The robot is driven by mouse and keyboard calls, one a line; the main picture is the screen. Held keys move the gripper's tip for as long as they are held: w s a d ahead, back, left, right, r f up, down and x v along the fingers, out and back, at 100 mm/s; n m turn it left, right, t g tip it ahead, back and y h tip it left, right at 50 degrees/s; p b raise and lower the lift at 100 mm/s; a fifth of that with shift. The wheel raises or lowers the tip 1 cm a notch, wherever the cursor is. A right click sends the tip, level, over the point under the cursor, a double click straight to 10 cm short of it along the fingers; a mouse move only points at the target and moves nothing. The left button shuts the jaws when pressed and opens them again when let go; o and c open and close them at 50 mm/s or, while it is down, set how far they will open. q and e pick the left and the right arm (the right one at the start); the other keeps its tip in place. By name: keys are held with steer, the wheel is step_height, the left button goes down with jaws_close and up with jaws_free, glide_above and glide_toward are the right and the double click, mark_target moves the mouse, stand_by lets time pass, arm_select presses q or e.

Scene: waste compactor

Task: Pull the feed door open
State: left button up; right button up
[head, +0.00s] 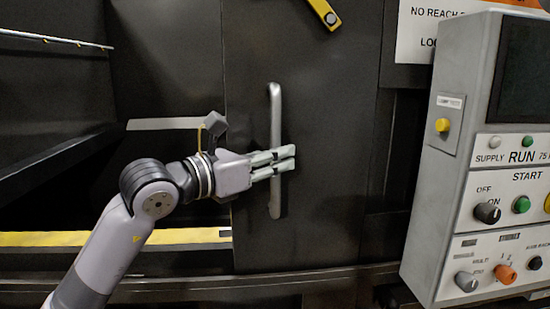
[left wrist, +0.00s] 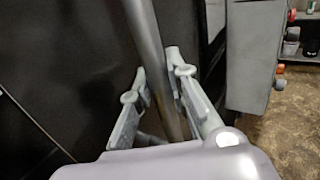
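The feed door (head: 330,120) is a dark panel in the middle of the head view. A pale vertical bar handle (head: 275,110) is mounted near its left side. My left gripper (head: 285,161) reaches in from the left at the handle's mid-height, its fingertips extending just past the bar. In the left wrist view the handle (left wrist: 146,35) runs between the two fingers (left wrist: 158,85), which close in on it from both sides. Finger contact is partly hidden. My right gripper is in neither view.
A dark open recess (head: 165,80) with a yellow strip (head: 60,239) along its lower edge lies left of the door. A grey control box (head: 420,210) with knobs and buttons stands close on the right. A yellow bar (head: 325,14) is above the handle.

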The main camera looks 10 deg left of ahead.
arm_select(q)
steer(key=o, duration=0.4)
steer(key=v, duration=1.2)
steer(key=shift+d, duration=0.1)
